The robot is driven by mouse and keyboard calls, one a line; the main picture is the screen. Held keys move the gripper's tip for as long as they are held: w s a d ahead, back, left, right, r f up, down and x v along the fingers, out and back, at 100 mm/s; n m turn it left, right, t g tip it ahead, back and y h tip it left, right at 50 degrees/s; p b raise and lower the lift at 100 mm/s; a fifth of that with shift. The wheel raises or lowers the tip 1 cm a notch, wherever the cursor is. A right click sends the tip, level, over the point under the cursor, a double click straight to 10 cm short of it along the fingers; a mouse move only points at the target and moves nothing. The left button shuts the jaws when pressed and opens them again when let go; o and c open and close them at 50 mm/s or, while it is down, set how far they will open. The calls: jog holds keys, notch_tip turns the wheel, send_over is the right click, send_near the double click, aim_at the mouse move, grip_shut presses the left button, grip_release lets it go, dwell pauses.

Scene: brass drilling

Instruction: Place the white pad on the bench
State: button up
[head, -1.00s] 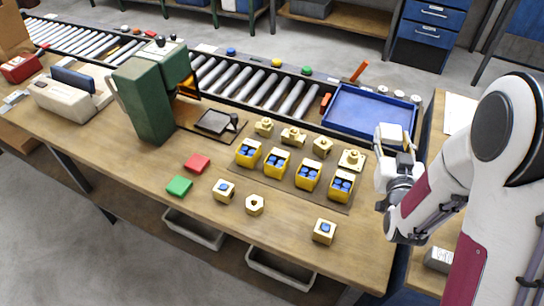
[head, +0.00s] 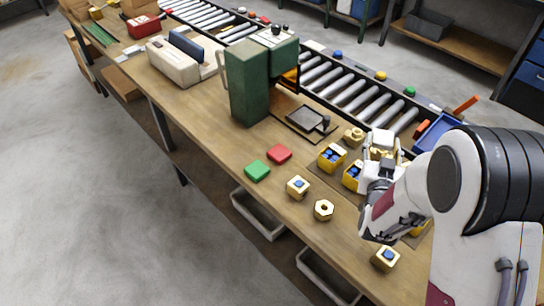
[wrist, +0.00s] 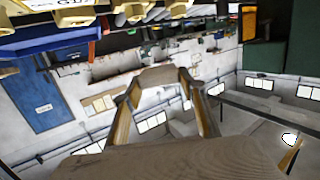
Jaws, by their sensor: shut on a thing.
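My gripper (head: 381,148) is in the head view, above the bench at the right, over the row of yellow blocks. It is shut on a small pale piece, which I take as the white pad (head: 382,138); the fingers and my arm partly hide it. In the wrist view the fingers close in on a dull piece (wrist: 160,76), whose colour is unclear there. The wooden bench (head: 222,158) has a clear stretch in front of the drill press. A red pad (head: 279,154) and a green pad (head: 257,171) lie on it, side by side.
The green drill press (head: 249,88) stands behind the pads. A brass-coloured block (head: 298,187), a hex nut (head: 323,210) and another block (head: 385,258) sit near the front edge. A roller conveyor (head: 352,92) runs along the back, with a blue tray (head: 437,131) at the right.

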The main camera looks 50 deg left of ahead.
jog(key=s+a+f+y, duration=0.1)
jog(key=s+a, duration=0.3)
jog(key=a, duration=0.7)
jog(key=m+h, duration=0.1)
jog(key=h, duration=0.2)
send_over(233, 162)
jog(key=shift+f, duration=1.5)
jog(key=shift+t+y, duration=0.3)
jog(key=shift+t, duration=0.1)
jog(key=shift+f, duration=0.1)
jog(key=shift+f, duration=3.05)
jog(key=shift+f, duration=1.85)
